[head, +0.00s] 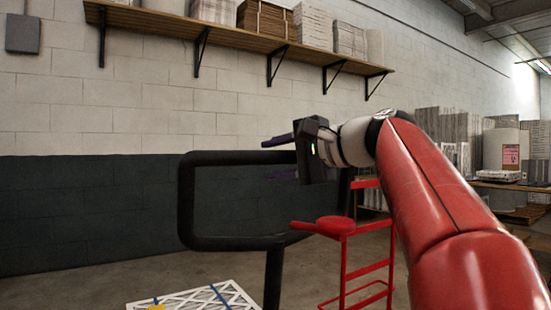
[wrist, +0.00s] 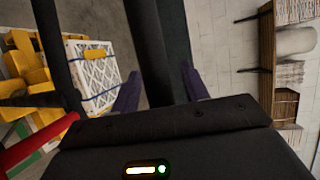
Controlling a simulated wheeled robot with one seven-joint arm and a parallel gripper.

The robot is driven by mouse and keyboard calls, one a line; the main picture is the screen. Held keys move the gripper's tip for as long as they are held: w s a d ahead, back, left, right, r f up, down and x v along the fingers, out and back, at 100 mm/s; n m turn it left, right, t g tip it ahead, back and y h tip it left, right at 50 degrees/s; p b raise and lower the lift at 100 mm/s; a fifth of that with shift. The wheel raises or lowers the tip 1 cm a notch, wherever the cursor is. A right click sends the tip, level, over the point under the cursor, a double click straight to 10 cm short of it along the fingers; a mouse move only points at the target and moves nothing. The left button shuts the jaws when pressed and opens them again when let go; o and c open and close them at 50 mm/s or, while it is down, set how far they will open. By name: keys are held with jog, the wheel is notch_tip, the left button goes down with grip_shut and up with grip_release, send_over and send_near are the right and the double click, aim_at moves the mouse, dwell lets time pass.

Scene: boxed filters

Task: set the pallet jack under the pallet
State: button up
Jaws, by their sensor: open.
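The pallet jack's black loop handle (head: 186,205) stands upright in front of the wall in the head view, its stem running down out of the frame. My gripper (head: 281,157) is at the upper right of the loop, with one purple finger above the top bar and one below. In the wrist view the open fingers of my gripper (wrist: 158,90) lie either side of a thick black bar (wrist: 148,45); I cannot tell whether they touch it. Yellow parts (wrist: 22,62) show at the left of the wrist view; whether they belong to jack or pallet is unclear. No pallet is clearly visible.
A white-framed filter (head: 205,298) lies low in front; a filter also shows in the wrist view (wrist: 92,75). A shelf (head: 200,30) with boxes runs along the wall. Stacked filters (head: 445,125) stand at back right.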

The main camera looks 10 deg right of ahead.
jog(key=shift+w+a, duration=0.1)
grip_shut()
jog(key=shift+w+r, duration=0.15)
jog(key=shift+w+a+p, duration=0.2)
jog(key=shift+w, duration=0.35)
jog(key=shift+w+a+p, duration=0.15)
jog(key=shift+w+a, duration=0.05)
jog(key=shift+w, duration=0.3)
grip_release()
jog(key=shift+s, duration=0.1)
